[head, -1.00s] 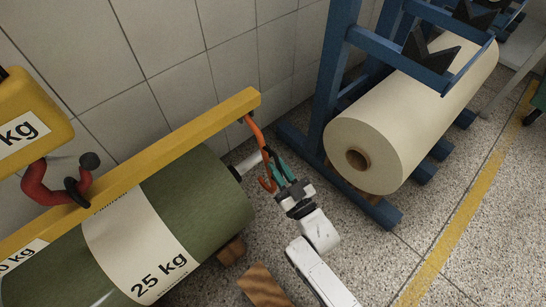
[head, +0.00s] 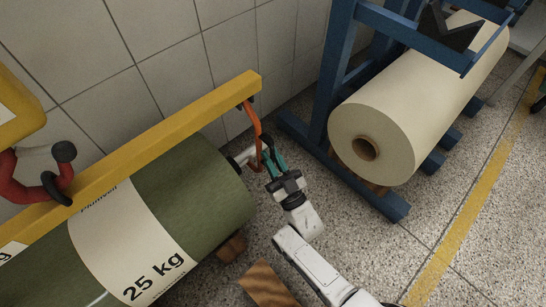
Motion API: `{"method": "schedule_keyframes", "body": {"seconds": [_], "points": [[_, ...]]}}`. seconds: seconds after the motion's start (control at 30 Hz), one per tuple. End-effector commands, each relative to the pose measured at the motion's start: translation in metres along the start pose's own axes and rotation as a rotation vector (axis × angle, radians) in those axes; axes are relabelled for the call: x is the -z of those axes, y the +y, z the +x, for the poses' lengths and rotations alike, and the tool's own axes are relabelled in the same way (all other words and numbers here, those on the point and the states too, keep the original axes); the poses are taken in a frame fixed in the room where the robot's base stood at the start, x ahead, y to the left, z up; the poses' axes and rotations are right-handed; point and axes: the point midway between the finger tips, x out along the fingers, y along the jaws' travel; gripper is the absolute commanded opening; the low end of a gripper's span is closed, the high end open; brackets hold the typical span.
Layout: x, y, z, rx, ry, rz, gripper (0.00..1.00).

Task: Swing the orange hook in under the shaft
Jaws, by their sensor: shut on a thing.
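The orange hook (head: 257,127) hangs from the right end of the yellow beam (head: 165,143). The shaft (head: 243,157) is a pale rod sticking out of the right end of the green roll (head: 190,200). My gripper (head: 269,160), with teal fingers, is shut on the hook's lower part beside the shaft end. The fingers partly hide the hook's lower curve, and I cannot tell whether it lies under the shaft.
A red hook (head: 40,178) hangs at the left below a yellow block (head: 15,115). A cream paper roll (head: 385,135) rests in a blue rack (head: 330,90) at the right. Wooden blocks (head: 266,285) lie on the floor. A tiled wall stands behind the beam.

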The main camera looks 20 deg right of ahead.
Motion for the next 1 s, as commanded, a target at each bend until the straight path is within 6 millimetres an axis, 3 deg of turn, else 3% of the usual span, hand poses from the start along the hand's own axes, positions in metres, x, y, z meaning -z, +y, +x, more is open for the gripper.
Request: {"method": "schedule_keyframes", "body": {"seconds": [0.23,0.27,0.47,0.77,1.0], "points": [[-0.001,0.001,0.005,-0.002,-0.001,-0.001,0.00],[-0.001,0.001,0.005,-0.001,-0.001,-0.001,0.19],[-0.001,0.001,0.004,-0.001,-0.001,-0.001,0.38],[0.000,0.001,-0.001,-0.001,-0.002,-0.001,0.38],[-0.001,0.001,-0.036,-0.001,-0.005,-0.002,0.38]]}}
